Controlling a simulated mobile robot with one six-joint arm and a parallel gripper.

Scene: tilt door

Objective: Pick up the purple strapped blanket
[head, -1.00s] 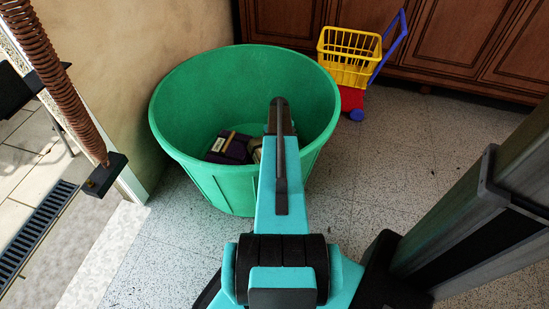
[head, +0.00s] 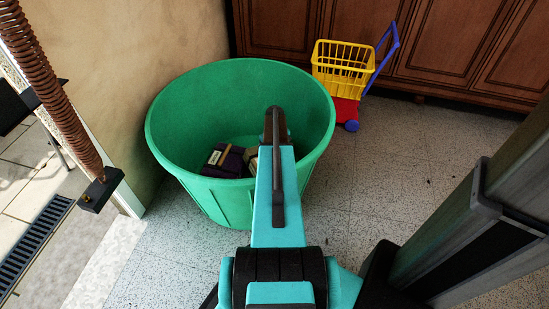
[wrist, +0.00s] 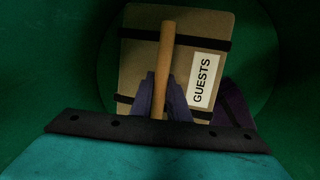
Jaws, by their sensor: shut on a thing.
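The purple strapped blanket (head: 225,162) lies low inside a green bin in the head view, with a pale label on it. In the wrist view a dark purple piece (wrist: 236,104) shows at the right, partly hidden by my wrist. My gripper (wrist: 163,82) points down into the bin, its two purplish fingers close together around a wooden stick (wrist: 166,50). The stick stands in front of a beige strapped blanket (wrist: 150,45) labelled "GUESTS". The gripper is shut on the stick. In the head view my arm hides the fingers.
The green bin (head: 165,150) has high walls around my gripper. A yellow and red toy cart (head: 343,68) with a blue handle stands behind it, near wooden cabinets (head: 440,50). A rusty spring (head: 60,90) hangs at the left.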

